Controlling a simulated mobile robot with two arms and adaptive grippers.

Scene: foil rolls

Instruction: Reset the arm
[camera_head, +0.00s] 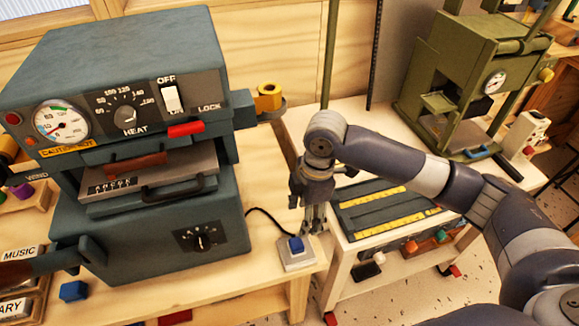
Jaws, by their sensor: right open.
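My right arm comes in from the right edge, bends over the wooden bench and points its gripper down. My right gripper (314,226) is open and empty. In the picture it sits just above and right of a blue button on a pale block (297,256) at the bench's front right corner. I cannot tell whether the fingers touch the block or are only near it. My left gripper is not in view.
A blue-grey heat machine (140,130) with gauge and dials fills the left. A green press (465,80) stands at the back right. A low cart (345,260) carries a dark tray (385,212) with yellow rulers. A blue cube (73,291) lies front left.

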